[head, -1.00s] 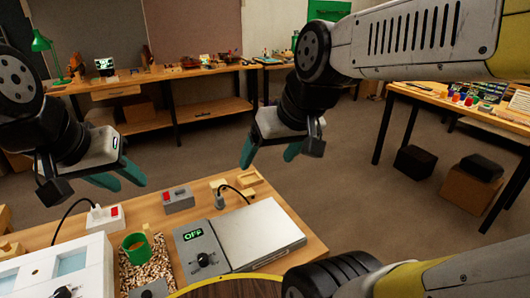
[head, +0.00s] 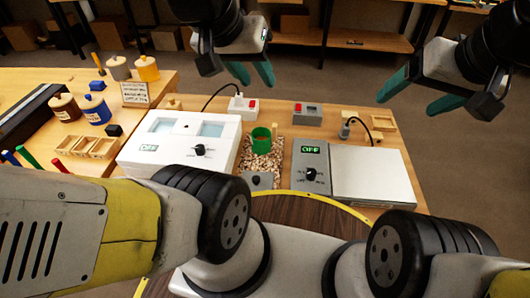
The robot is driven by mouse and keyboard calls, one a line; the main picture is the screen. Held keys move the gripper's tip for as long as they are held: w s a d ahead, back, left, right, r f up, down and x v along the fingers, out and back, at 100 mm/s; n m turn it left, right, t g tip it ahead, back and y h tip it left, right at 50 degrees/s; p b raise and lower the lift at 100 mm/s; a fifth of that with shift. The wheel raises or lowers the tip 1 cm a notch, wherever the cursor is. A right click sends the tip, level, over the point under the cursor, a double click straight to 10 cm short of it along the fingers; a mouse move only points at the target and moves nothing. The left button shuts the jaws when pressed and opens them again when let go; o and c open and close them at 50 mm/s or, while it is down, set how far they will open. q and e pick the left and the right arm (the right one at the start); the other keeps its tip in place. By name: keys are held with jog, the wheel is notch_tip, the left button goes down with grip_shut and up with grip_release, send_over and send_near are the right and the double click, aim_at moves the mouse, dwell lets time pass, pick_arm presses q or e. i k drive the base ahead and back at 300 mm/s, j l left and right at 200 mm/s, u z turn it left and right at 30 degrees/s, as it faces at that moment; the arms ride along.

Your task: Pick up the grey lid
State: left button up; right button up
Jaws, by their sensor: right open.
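Several lidded jars stand together on the bench at the left. The back one is a greyish jar (head: 119,72) with a pale grey-looking lid (head: 117,61), seated on top; I cannot tell for sure that this is the grey lid. Beside it is a yellow jar (head: 148,73). Nearer are a brown jar (head: 66,111) and a blue jar (head: 96,112), also with pale lids. My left gripper (head: 251,75) is open and empty, above the far bench edge, well right of the jars. My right gripper (head: 418,96) is open and empty, farther right beyond the bench.
Small wooden trays (head: 86,147) and a white box (head: 180,138) lie nearer. A green cup (head: 261,139), a grey control box (head: 311,165) and a silver plate (head: 372,175) are right of them.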

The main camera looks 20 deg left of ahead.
aim_at(257, 181)
jog(key=k+u, duration=0.1)
jog(key=u, duration=0.65)
jog(key=k+l+z, duration=0.2)
jog(key=k+z, duration=0.2)
